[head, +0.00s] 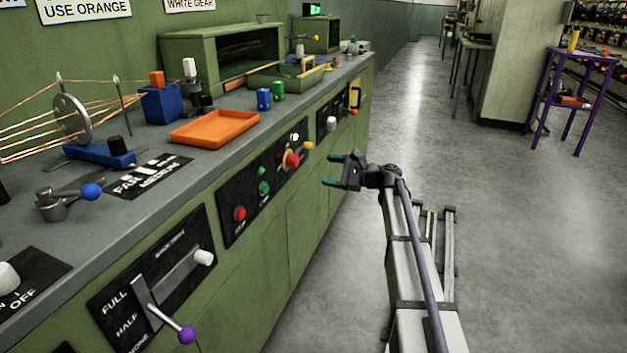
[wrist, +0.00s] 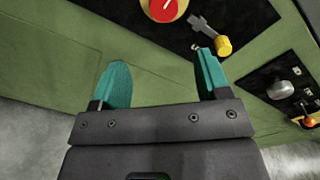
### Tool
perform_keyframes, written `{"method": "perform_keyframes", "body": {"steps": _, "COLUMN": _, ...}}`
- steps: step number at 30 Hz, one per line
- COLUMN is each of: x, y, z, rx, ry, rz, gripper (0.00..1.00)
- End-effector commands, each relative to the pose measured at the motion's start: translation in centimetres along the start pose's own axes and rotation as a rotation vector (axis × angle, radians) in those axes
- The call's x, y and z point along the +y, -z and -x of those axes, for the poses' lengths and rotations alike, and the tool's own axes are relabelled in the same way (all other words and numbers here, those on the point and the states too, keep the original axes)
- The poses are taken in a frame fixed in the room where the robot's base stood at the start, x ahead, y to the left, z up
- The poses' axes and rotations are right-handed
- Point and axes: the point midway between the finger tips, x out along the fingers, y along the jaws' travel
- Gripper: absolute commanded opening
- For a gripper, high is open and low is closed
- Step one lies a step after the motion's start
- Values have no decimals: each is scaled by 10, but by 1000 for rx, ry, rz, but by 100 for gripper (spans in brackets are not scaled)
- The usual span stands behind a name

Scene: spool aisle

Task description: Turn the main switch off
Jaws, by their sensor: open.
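No label reading "main" is legible, so I cannot tell for sure which control is the main switch. A black panel on the green bench front holds a red knob on a yellow base (head: 291,160) and a small lever with a yellow tip (head: 308,145). In the wrist view the red knob (wrist: 163,8) is at the top edge, and the yellow-tipped lever (wrist: 222,46) is just beyond the right finger. My gripper (head: 332,170) is open and empty, in front of this panel; its teal fingers (wrist: 160,62) point at the bench front. Contact with the lever is not clear.
The same panel has a green button (head: 264,187) and a red button (head: 240,213). Farther along is a panel with a pale knob (head: 331,123). Nearer are a purple-tipped lever (head: 187,335) and a white knob (head: 8,275) marked OFF. The aisle floor (head: 520,240) is clear.

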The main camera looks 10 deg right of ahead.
Motion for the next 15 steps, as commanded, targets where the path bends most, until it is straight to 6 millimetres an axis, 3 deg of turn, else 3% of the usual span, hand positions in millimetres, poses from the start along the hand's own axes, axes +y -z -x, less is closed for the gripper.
{"method": "perform_keyframes", "body": {"steps": 1, "x": -10, "y": -10, "z": 0, "rx": -29, "ry": 39, "rz": -75, "gripper": 69}}
{"method": "perform_keyframes", "body": {"steps": 3, "x": -10, "y": -11, "z": 1, "rx": -29, "ry": 47, "rz": -131, "gripper": 69}}
{"method": "perform_keyframes", "body": {"steps": 8, "x": -9, "y": -11, "z": -3, "rx": -28, "ry": 43, "rz": -142, "gripper": 69}}
{"method": "perform_keyframes", "body": {"steps": 11, "x": -10, "y": -11, "z": -16, "rx": -28, "ry": 41, "rz": -141, "gripper": 69}}
{"method": "perform_keyframes", "body": {"steps": 15, "x": -11, "y": -12, "z": -49, "rx": -29, "ry": 40, "rz": -140, "gripper": 69}}
